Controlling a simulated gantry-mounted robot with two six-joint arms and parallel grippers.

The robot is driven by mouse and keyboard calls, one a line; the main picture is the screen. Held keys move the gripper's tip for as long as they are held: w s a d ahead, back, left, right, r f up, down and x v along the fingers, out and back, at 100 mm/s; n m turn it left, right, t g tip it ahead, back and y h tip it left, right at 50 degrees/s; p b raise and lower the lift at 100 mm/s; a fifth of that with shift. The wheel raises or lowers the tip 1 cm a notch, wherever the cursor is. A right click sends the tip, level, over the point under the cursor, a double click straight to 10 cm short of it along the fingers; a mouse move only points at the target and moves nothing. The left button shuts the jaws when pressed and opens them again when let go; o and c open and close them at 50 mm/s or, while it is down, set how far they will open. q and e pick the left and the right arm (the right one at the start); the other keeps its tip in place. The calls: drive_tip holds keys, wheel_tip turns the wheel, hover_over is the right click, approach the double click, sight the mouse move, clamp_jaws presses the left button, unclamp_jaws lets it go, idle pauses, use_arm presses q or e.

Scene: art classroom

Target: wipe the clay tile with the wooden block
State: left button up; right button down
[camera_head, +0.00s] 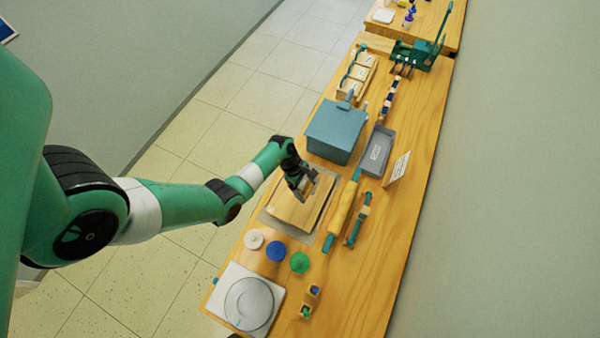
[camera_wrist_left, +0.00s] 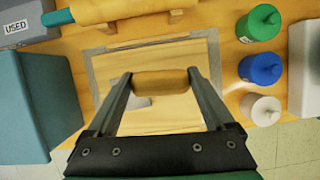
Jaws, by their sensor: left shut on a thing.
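The clay tile (camera_head: 288,211) is a flat tan slab on a grey mat (camera_head: 273,224). In the left wrist view the tile (camera_wrist_left: 185,58) fills the middle, with a small pale grey patch (camera_wrist_left: 138,102) just below the block. My left gripper (camera_head: 306,187) is over the tile, shut on the wooden block. The block (camera_wrist_left: 160,83) is a light brown bar held across between the two fingertips. I cannot tell if the block touches the tile. My right gripper is not in view.
A blue-grey box (camera_head: 335,132) and a grey tray (camera_head: 378,152) stand beyond the tile. A rolling pin (camera_head: 342,208) lies to its right. White (camera_head: 254,239), blue (camera_head: 276,251) and green (camera_head: 300,263) jars and a turntable (camera_head: 249,303) are on the near side.

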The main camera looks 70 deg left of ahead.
sight(306, 184)
use_arm(q)
drive_tip(key=shift+w+a+f, duration=0.1)
drive_tip(key=shift+w+a, duration=0.35)
drive_tip(key=shift+a, duration=0.15)
drive_tip(key=shift+n, duration=0.3)
drive_tip(key=a+f+b, duration=0.1)
drive_tip(key=f+b, duration=0.2)
drive_tip(key=b, duration=0.1)
drive_tip(key=a+f+b, duration=0.1)
drive_tip(key=f+b, duration=0.1)
drive_tip(key=b, duration=0.1)
drive_tip(key=shift+w+a+f, duration=0.2)
drive_tip(key=shift+a+f, duration=0.1)
drive_tip(key=shift+a, duration=0.05)
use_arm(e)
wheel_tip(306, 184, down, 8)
use_arm(q)
drive_tip(key=shift+f+b, duration=0.9)
drive_tip(key=shift+f, duration=0.1)
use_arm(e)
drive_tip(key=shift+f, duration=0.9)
